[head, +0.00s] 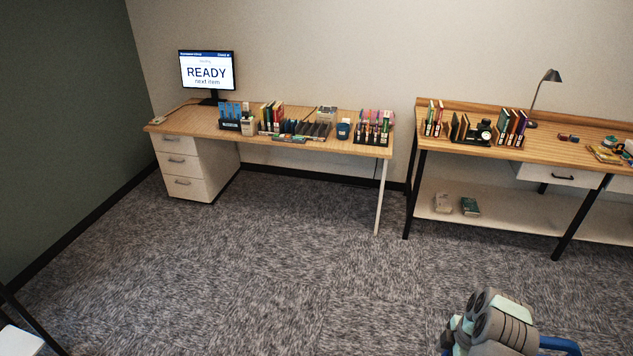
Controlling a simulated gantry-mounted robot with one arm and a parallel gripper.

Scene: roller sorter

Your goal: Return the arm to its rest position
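Part of my own arm shows at the bottom right of the head view, with grey and pale green rounded links and blue parts. It is over the carpet, apart from both desks. The picture's lower edge cuts it off. I see no gripper fingers, so I cannot see whether my gripper holds anything.
A wooden desk (180,122) with white drawers stands at the back, bearing a monitor (207,72) reading "READY", books and racks. A second workbench (455,147) stands right of it with books, a lamp (546,82) and small items. The carpet (260,260) in front is clear.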

